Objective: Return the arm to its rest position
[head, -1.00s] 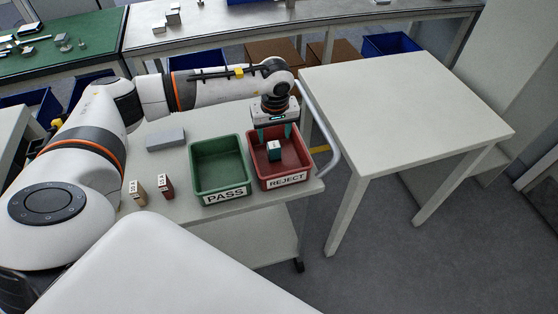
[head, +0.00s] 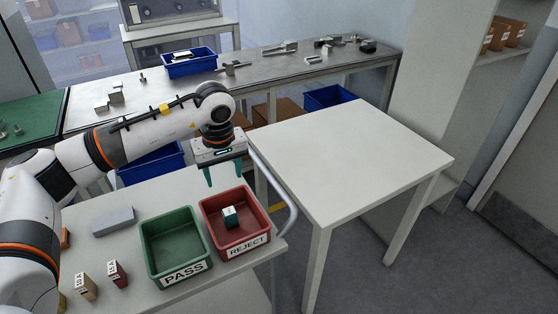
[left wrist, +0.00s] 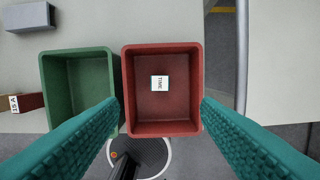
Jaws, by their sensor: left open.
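My left gripper (head: 225,175) is open and empty above the back of the red REJECT bin (head: 208,226). Its teal fingers stand wide apart in the left wrist view (left wrist: 160,118). A small teal and white block (head: 231,217) lies in the red bin, below and apart from the fingers. In the left wrist view its white label reads TIME (left wrist: 160,83). The green PASS bin (head: 148,250) stands to the left of the red bin and looks empty. My right gripper does not show.
A tan block (head: 85,287) and a dark red block (head: 117,274) stand left of the bins on the cart. A grey block (head: 113,221) lies behind them. A bare white table (head: 350,155) is on the right. A metal bench (head: 250,75) runs behind.

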